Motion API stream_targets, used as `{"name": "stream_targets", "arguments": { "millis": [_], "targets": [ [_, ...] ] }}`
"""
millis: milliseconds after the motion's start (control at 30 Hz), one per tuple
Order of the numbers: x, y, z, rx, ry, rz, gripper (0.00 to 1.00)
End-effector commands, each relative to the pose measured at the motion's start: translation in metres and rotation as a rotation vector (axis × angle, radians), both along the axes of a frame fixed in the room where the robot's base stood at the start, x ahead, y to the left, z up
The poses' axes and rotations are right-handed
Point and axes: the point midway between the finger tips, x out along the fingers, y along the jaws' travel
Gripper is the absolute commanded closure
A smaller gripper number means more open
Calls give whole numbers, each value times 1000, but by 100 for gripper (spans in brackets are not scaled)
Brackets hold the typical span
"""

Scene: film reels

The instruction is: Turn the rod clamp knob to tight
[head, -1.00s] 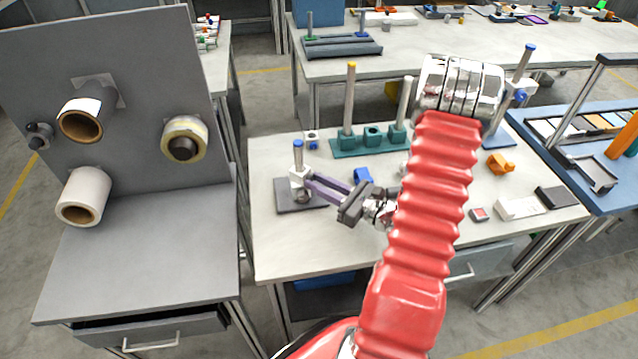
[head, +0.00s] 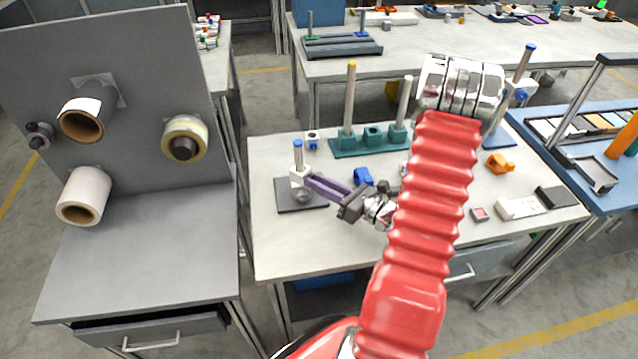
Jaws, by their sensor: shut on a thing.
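A rod clamp (head: 297,171), a pale block on an upright rod with a blue cap (head: 298,144), stands on a dark base plate (head: 288,205) at the left of the middle bench. My gripper (head: 309,183) reaches in from the right with its purple-grey fingers at the clamp's right side. It is shut on the clamp knob, which is mostly hidden by the fingertips. A round grey part (head: 303,195) shows just below the fingertips. The knob's angle cannot be read at this size.
A green rod stand (head: 345,146) with two upright rods is behind my gripper. A blue piece (head: 363,176) lies close behind the fingers. The bench front left is clear.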

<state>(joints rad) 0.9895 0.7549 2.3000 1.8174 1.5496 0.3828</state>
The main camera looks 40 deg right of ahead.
Motion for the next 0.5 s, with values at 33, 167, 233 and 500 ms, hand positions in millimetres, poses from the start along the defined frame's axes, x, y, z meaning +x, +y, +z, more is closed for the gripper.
{"name": "stream_targets", "arguments": {
  "millis": [33, 167, 233, 500],
  "targets": [
    [0, 0, 0, 1, 0, 0, 100],
    [0, 0, 0, 0, 0, 0, 100],
    [0, 0, 0, -1, 0, 0, 100],
    [0, 0, 0, -1, 0, 0, 62]
  ]
}}
